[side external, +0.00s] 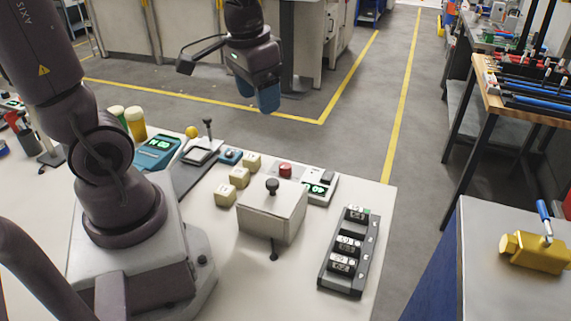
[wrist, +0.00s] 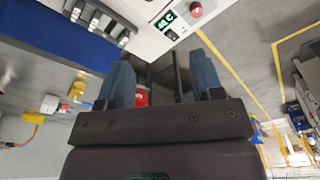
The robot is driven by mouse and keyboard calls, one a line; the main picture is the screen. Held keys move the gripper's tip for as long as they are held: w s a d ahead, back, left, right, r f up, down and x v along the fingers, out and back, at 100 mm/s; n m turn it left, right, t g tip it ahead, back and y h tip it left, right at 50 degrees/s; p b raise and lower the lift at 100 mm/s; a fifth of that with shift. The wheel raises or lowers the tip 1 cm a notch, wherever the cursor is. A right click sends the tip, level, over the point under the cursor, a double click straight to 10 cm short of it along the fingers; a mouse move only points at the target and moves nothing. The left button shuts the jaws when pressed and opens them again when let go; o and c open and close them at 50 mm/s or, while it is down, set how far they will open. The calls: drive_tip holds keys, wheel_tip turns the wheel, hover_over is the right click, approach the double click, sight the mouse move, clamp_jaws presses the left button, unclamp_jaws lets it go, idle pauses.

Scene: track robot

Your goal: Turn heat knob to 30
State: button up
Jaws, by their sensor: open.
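A dark panel (side external: 335,262) at the right front of the white table carries three black knobs with white markings: a far one (side external: 356,214), a middle one (side external: 348,244) and a near one (side external: 342,264). Their lettering is too small to tell which is the heat knob or its setting. The panel also shows at the upper left of the wrist view (wrist: 98,20), cut by the top edge. My gripper (side external: 258,93) is open and empty, with blue fingers pointing down. It hangs high above and beyond the table's far side, well away from the panel.
A white box with a black ball-topped lever (side external: 272,187) stands left of the panel. Behind are a red button (side external: 285,170), a green display (side external: 314,188) and several cream blocks (side external: 239,176). A yellow valve (side external: 537,250) sits on a separate bench. Air around my gripper is clear.

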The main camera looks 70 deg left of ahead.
sight(286, 165)
drive_tip(key=w+a+f+m+g+h, duration=0.15)
drive_tip(key=w+a+f+m, duration=0.35)
drive_tip(key=w+a+f, duration=0.65)
drive_tip(key=shift+g+y, duration=0.25)
drive_tip(key=f, duration=0.5)
drive_tip(key=s+f, duration=0.1)
drive_tip(key=f, duration=0.4)
drive_tip(key=s+f, duration=0.1)
drive_tip(key=f, duration=0.3)
drive_tip(key=shift+d+f, duration=0.15)
drive_tip(key=shift+f, duration=0.25)
drive_tip(key=c, duration=0.9)
